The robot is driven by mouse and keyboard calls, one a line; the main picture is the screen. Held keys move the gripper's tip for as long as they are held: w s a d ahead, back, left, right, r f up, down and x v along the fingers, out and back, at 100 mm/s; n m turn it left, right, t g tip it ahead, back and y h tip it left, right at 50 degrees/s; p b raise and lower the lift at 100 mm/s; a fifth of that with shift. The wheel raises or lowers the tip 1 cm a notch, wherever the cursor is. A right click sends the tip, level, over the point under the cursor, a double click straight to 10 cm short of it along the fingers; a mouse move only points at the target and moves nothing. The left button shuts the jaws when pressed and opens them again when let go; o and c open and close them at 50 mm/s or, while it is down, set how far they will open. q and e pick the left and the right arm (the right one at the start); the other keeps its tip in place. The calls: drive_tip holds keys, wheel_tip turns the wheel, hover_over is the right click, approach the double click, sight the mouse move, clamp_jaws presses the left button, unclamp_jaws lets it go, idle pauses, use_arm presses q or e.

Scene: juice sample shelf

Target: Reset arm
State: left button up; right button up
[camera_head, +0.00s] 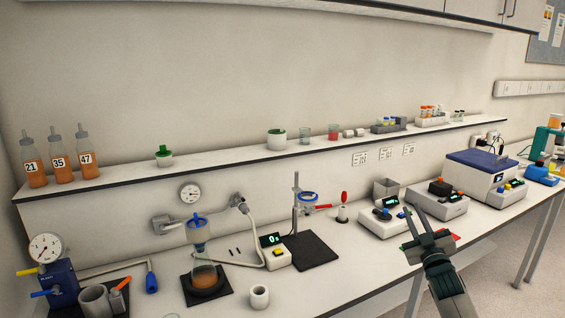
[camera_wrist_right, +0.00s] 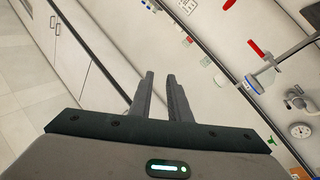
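My right gripper (camera_head: 420,228) is over the front edge of the bench (camera_head: 345,270), in front of the grey and white instruments on its right half. In the right wrist view the two fingers (camera_wrist_right: 160,76) stand apart with an empty gap between them. My left gripper shows in neither view. Three juice bottles, labelled 21 (camera_head: 35,173), 35 (camera_head: 62,172) and 47 (camera_head: 88,170), stand upright on the left end of the shelf (camera_head: 225,160).
A filter flask (camera_head: 204,275), a stand with a dark base (camera_head: 308,250), a stirrer (camera_head: 384,220) and a blue-lidded centrifuge (camera_head: 480,175) stand on the bench. A small white cup (camera_head: 259,296) is near the front. The floor before the bench is clear at right.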

drive_tip(key=s+f+m+g+h, duration=0.1)
drive_tip(key=s+f+g, duration=0.15)
drive_tip(key=f, duration=1.15)
drive_tip(key=s+f+m+g, duration=0.2)
drive_tip(key=f+g, duration=0.2)
drive_tip(key=f, duration=1)
drive_tip(key=s+a+f+g, duration=0.2)
drive_tip(key=s+f, duration=0.7)
drive_tip(key=f, duration=0.5)
drive_tip(key=s+a+f+g, duration=0.2)
drive_tip(key=s+f+g, duration=0.1)
drive_tip(key=s+f, duration=0.9)
drive_tip(key=s+a+f+g+b, duration=0.1)
drive_tip(key=s+a+f+g, duration=0.1)
drive_tip(key=s+f, duration=0.9)
drive_tip(key=s+a+f+g, duration=0.2)
drive_tip(key=s+f, duration=0.7)
drive_tip(key=s, duration=0.4)
drive_tip(key=s+a+f+g, duration=0.1)
drive_tip(key=s+f, duration=0.1)
drive_tip(key=s, duration=0.8)
drive_tip(key=s+a+f+g, duration=0.2)
drive_tip(key=s+f, duration=0.1)
drive_tip(key=s, duration=0.7)
drive_tip(key=s+a+f+g, duration=0.2)
drive_tip(key=s, duration=0.8)
drive_tip(key=shift+s+f+y+b, duration=0.2)
drive_tip(key=shift+f+y+b, duration=0.05)
drive_tip(key=shift+y+b, duration=0.1)
drive_tip(key=shift+f, duration=0.1)
